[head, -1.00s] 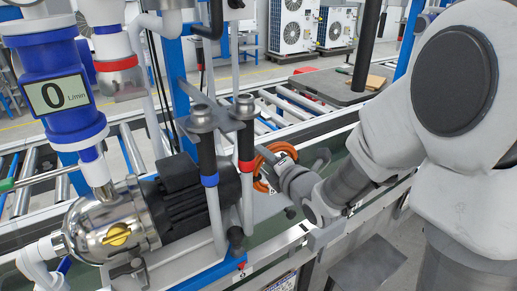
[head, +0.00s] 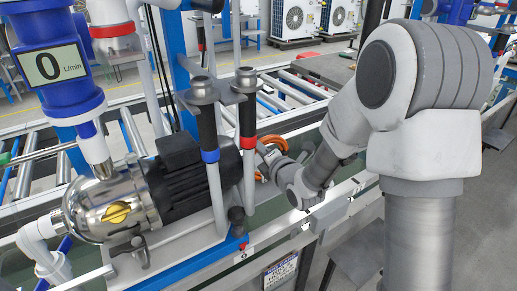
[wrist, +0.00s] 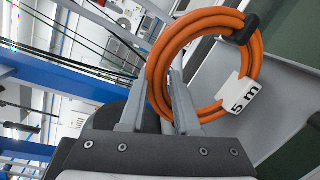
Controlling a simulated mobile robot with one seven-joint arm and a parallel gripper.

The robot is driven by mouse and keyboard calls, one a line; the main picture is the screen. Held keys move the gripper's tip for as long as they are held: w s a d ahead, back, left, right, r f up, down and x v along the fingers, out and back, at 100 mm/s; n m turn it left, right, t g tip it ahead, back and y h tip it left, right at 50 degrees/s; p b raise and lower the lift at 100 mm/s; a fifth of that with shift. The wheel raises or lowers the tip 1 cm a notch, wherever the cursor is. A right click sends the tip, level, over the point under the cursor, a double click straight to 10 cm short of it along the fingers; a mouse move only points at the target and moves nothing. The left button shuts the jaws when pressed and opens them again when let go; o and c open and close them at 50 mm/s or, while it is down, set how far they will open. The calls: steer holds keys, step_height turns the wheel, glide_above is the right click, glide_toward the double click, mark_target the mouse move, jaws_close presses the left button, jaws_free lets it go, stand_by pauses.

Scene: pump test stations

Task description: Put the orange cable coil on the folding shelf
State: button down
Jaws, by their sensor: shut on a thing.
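The orange cable coil (wrist: 203,20) is a ring with a black tie and a white "5 m" tag. In the wrist view my gripper (wrist: 160,88) is shut on its near left side, with a finger on each side of the cable. In the head view the coil (head: 278,141) is partly hidden by my gripper (head: 266,160), just right of the pump stand and above the bench. A grey flat panel (head: 362,256) juts out at the front of the bench, partly behind my arm; it may be the folding shelf, but I cannot tell for sure.
A steel and black pump (head: 112,210) with a blue flow meter (head: 56,62) fills the left. Two upright hoses with red and blue collars stand close left of my gripper. A roller conveyor (head: 285,95) runs behind. Floor is open at the right.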

steer(key=c, duration=0.6)
jaws_free()
steer(key=shift+f, duration=0.1)
steer(key=shift+s+d+r, duration=0.1)
steer(key=shift+s+r, duration=0.1)
steer(key=b+v, duration=0.3)
steer(key=v, duration=0.6)
steer(key=shift+f, duration=0.15)
steer(key=shift+s+b, duration=0.15)
steer(key=shift+b, duration=0.55)
